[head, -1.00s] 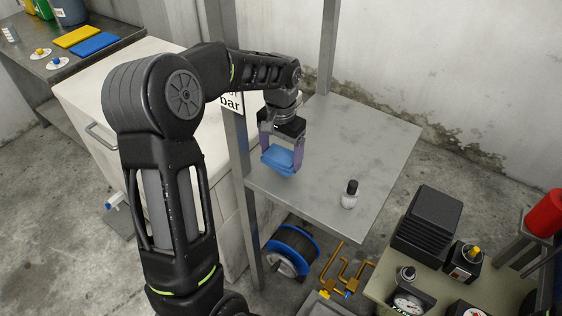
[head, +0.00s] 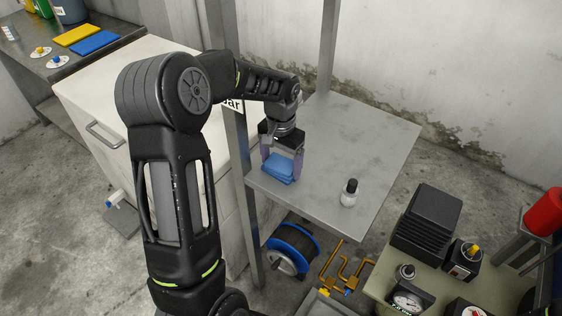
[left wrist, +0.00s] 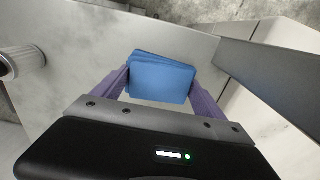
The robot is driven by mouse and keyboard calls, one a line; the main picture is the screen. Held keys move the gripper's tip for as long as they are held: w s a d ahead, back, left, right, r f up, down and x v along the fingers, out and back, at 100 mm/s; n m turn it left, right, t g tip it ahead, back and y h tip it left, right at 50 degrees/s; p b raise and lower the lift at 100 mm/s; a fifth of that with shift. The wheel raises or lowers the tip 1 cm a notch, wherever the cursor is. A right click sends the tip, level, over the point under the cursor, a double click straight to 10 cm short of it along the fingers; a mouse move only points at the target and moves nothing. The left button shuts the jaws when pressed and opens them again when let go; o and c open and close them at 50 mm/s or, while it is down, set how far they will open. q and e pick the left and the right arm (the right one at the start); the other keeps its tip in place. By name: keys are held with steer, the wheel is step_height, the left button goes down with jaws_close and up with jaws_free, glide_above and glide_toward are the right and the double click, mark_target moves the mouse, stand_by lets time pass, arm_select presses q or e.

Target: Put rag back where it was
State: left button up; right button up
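The blue folded rag (head: 278,171) is at the left part of the grey metal shelf (head: 350,135), near its front left edge. It looks flat and level, on or just above the surface; I cannot tell if it fully rests there. My left gripper (head: 282,168) points down over it, with one purple finger at each side of the rag. The left wrist view shows the rag (left wrist: 162,78) between the two fingertips (left wrist: 160,82), filling nearly all the space between them. My right gripper is not in view.
A small bottle with a black cap (head: 349,193) stands on the shelf to the right of the rag. Metal posts (head: 241,180) rise at the shelf's edges. A blue cable reel (head: 292,249) is below. The middle and back of the shelf are clear.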

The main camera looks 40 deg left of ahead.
mark_target(281, 163)
arm_select(q)
steer(key=o, duration=0.4)
steer(key=shift+c, duration=0.2)
step_height(281, 163, up, 12)
steer(key=b, duration=0.1)
steer(key=shift+r, duration=0.2)
stand_by(0.8)
